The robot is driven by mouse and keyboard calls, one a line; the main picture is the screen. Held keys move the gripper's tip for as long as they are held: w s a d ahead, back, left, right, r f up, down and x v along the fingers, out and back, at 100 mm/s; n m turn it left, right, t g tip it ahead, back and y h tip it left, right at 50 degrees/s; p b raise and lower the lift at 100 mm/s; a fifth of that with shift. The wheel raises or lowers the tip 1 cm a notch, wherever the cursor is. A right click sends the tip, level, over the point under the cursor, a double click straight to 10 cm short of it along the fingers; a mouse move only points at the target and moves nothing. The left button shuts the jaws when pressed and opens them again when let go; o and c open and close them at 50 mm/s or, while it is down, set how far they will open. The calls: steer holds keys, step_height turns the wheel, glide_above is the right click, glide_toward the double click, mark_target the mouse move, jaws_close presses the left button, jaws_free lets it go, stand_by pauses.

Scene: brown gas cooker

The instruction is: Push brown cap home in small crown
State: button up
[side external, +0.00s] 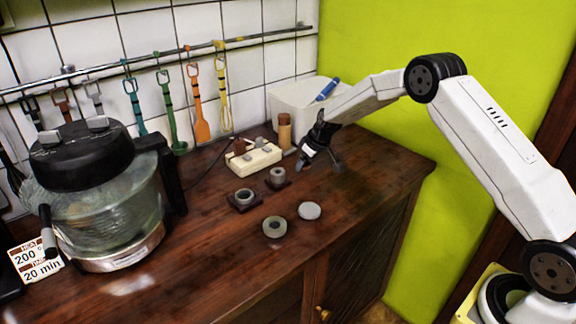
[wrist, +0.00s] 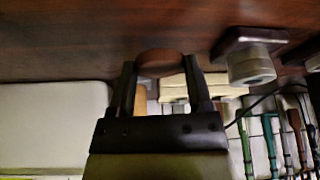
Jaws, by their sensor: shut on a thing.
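My gripper (side external: 319,162) hangs over the counter, right of the burner pieces. In the wrist view my gripper (wrist: 160,72) is shut on a brown round cap (wrist: 159,57), held between the fingertips. I cannot make out the cap in the side view. The small crown (side external: 277,174) is a grey ring on a dark square base, left of my gripper and apart from it. A grey crown on a dark base, probably this one (wrist: 250,67), shows right of the fingers in the wrist view.
A larger crown (side external: 244,196) stands on another dark base. A loose grey ring (side external: 274,227) and a grey disc (side external: 309,210) lie in front. A white power strip (side external: 253,157), wooden cylinder (side external: 285,131) and white bin (side external: 290,100) stand behind. A glass cooker (side external: 100,210) fills the left.

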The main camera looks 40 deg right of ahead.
steer(key=s+a+r, duration=0.2)
steer(key=s+r, duration=0.9)
steer(key=s, duration=0.3)
steer(key=shift+r, duration=0.2)
steer(key=shift+w, duration=0.1)
stand_by(0.4)
steer(key=o, duration=0.5)
steer(key=c, duration=0.5)
steer(key=shift+o, duration=0.2)
steer(key=w+a, duration=0.2)
steer(key=w, duration=0.2)
steer(key=w+a+f, duration=0.1)
steer(key=w+a, duration=0.1)
steer(key=w, duration=0.3)
steer(key=w+a+f, duration=0.1)
steer(key=w+a, duration=0.1)
steer(key=w, duration=0.2)
steer(key=shift+w+a+f, duration=0.1)
steer(key=shift+w+a, duration=0.05)
steer(key=shift+a, duration=0.2)
steer(key=shift+w+a+f, duration=0.15)
steer(key=shift+w+a, duration=0.25)
steer(key=shift+w, duration=0.1)
